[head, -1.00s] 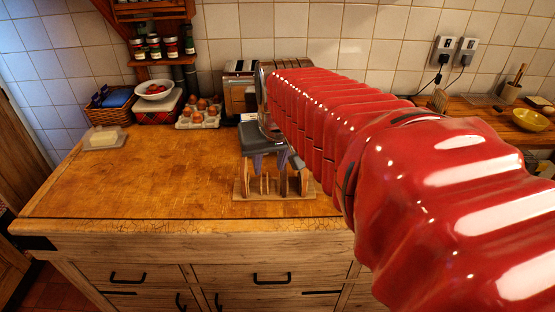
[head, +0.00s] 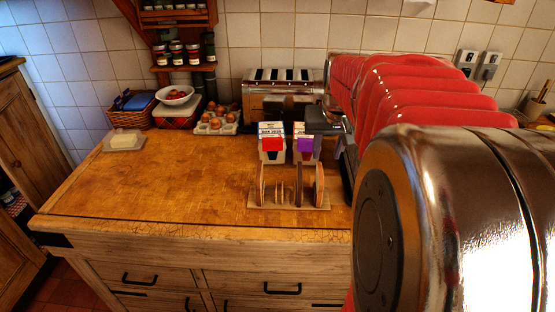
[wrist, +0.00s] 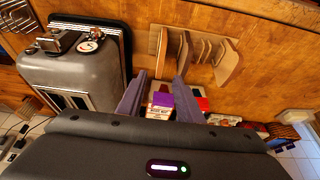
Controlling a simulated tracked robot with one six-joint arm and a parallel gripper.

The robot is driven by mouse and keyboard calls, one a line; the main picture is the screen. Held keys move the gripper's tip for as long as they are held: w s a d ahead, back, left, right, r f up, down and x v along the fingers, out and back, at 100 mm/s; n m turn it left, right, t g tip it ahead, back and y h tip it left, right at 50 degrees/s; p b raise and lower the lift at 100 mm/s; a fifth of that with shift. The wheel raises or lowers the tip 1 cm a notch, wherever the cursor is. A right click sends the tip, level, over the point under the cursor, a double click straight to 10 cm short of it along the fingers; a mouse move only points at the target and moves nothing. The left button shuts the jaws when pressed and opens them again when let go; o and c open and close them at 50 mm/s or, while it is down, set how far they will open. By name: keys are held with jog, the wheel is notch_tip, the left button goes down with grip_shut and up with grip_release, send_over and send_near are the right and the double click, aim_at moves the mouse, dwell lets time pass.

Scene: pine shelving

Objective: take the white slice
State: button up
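A wooden toast rack (head: 290,207) stands near the front edge of the wooden worktop, with several upright slices in it. In the head view the outer slices (head: 319,184) look brown and tall; thinner shapes stand between them. The rack also shows in the wrist view (wrist: 155,42), with tan slices (wrist: 226,68) beside paler edges. I cannot tell which slice is the white one. My gripper (wrist: 161,80) is open and looks empty, its two purple-grey fingers apart. In the head view it is behind and right of the rack, partly hidden by my arm.
Two cartons, one with a red label (head: 271,144) and one with a purple label (head: 304,146), stand behind the rack, close to my fingers. A metal toaster (head: 280,95), eggs (head: 215,122) and a butter dish (head: 124,142) are further back.

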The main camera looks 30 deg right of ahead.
aim_at(321, 172)
jog(key=x, duration=0.7)
jog(key=shift+f, duration=0.4)
jog(key=shift+w, duration=0.1)
jog(key=shift+x, duration=2.6)
jog(key=shift+c, duration=0.6)
grip_shut()
